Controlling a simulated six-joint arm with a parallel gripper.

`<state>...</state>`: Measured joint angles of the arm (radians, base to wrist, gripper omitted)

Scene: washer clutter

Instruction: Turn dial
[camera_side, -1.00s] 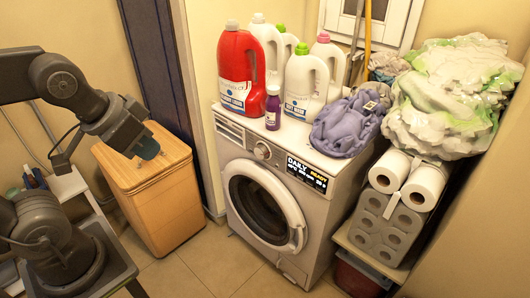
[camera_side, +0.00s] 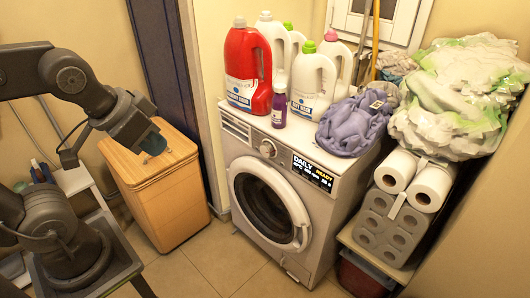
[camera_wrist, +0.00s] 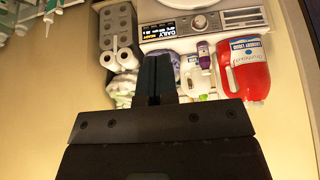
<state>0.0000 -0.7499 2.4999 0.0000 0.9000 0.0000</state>
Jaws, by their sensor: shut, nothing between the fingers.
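The washing machine (camera_side: 232,158) stands in the middle of the side view. Its round silver dial (camera_side: 268,149) is on the front panel, left of the lit display (camera_side: 312,172).
A red detergent bottle (camera_side: 246,72), white bottles (camera_side: 311,87), a small purple bottle (camera_side: 279,104) and a purple cloth bundle (camera_side: 352,126) stand on the washer. The wooden hamper (camera_side: 165,195) is at left. Paper rolls (camera_side: 431,187) are at right. Floor (camera_side: 190,268) before the washer is clear.

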